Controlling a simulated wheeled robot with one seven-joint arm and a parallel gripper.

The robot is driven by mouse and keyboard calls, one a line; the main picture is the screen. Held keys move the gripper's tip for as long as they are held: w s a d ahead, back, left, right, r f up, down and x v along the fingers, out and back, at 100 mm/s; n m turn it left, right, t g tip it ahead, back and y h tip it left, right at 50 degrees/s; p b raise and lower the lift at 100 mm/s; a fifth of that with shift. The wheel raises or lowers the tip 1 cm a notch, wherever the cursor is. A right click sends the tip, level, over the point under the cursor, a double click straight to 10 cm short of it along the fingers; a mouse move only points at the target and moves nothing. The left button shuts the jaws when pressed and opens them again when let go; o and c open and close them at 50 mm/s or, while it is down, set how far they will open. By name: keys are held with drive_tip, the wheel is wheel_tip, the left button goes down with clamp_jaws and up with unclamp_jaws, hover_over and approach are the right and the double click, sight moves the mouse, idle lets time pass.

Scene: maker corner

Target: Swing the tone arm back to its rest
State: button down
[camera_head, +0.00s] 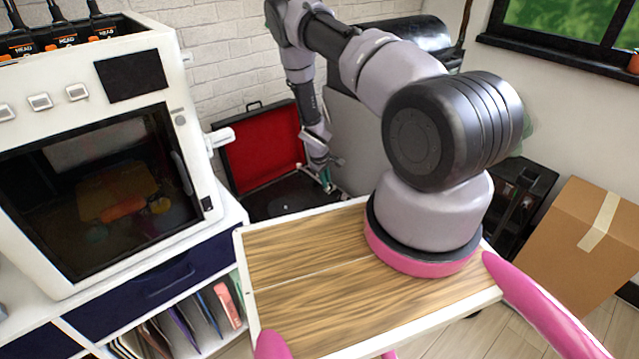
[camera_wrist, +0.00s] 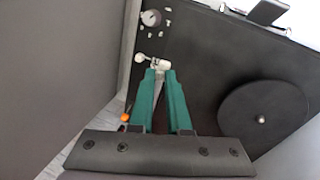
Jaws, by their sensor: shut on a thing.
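The record player (camera_head: 262,206) is an open black case with a red-lined lid (camera_head: 262,145). Its dark round platter (camera_wrist: 268,115) with a small bright spindle lies at the right in the wrist view, and no part of my gripper is over it. My gripper (camera_wrist: 160,70) has green fingers, closed together on a small pale part of the tone arm (camera_wrist: 160,62), left of the platter. The rest of the tone arm is mostly hidden by the fingers, and its rest cannot be made out. In the head view my gripper (camera_head: 326,182) is low over the case's right side.
A wood-topped surface (camera_head: 300,275) lies in front of the player. A white machine (camera_head: 100,150) with a dark window stands at the left. A cardboard box (camera_head: 580,240) is on the right. A round knob (camera_wrist: 151,18) is on the deck beyond my fingertips.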

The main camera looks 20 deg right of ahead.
drive_tip(key=shift+d, duration=0.1)
drive_tip(key=c, duration=0.9)
unclamp_jaws()
drive_tip(key=shift+o, duration=0.2)
drive_tip(key=v, duration=1)
drive_tip(key=shift+r, duration=0.4)
drive_tip(key=shift+w+r, duration=0.1)
